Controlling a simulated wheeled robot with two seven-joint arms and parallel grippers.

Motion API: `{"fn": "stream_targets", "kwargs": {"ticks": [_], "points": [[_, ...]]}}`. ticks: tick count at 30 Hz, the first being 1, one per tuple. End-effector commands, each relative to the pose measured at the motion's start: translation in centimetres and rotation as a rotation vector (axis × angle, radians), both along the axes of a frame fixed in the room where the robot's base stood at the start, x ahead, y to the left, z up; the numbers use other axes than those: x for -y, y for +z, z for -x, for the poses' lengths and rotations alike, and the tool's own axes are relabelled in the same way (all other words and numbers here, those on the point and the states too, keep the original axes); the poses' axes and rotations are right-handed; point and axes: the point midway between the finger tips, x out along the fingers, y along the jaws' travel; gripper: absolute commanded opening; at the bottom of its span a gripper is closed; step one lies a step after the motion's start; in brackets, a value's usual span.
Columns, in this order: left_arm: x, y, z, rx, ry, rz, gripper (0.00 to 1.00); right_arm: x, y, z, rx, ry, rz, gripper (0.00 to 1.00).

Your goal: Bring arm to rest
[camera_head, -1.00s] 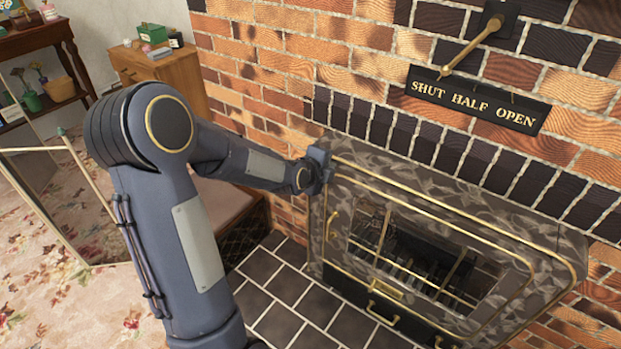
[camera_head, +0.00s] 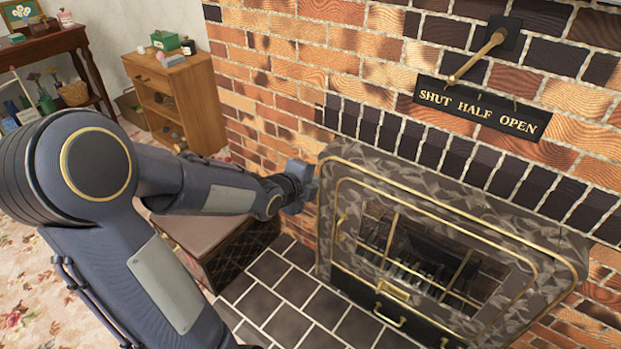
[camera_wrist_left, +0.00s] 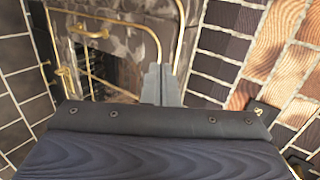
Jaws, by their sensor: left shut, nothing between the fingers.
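My left arm comes in from the left in the head view, and its gripper (camera_head: 306,187) is beside the upper left corner of the fireplace front (camera_head: 340,160). I cannot tell whether it touches the fireplace. In the left wrist view the two fingers (camera_wrist_left: 161,84) are together, with nothing between them. The fireplace front also shows in the left wrist view (camera_wrist_left: 125,40), with its brass trim behind the fingers. My right gripper is not in view.
A brass lever (camera_head: 476,58) on the brick wall points at the left end of the SHUT HALF OPEN plate (camera_head: 480,108). A wooden cabinet (camera_head: 178,105) stands at the back left. A brown padded box (camera_head: 205,235) is below my arm. Dark tiles (camera_head: 290,300) in front are clear.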

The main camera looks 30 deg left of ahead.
Motion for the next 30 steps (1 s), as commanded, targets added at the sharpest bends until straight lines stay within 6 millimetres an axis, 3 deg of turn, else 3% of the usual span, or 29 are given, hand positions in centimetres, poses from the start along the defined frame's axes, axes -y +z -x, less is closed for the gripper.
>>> {"fn": "stream_targets", "kwargs": {"ticks": [9,13,21,30], "points": [[0.1,0.4,0.8,-0.003,0.006,0.01,0.0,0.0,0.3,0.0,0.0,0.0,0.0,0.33],[0.7,1.3,2.5,-0.043,0.104,0.14,0.0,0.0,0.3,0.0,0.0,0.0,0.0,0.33],[5.9,2.7,12.7,-0.272,0.616,0.851,0.0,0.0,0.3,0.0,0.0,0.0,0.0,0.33],[12.1,2.3,21.9,-0.547,1.011,1.362,0.0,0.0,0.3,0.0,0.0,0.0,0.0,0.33]]}}
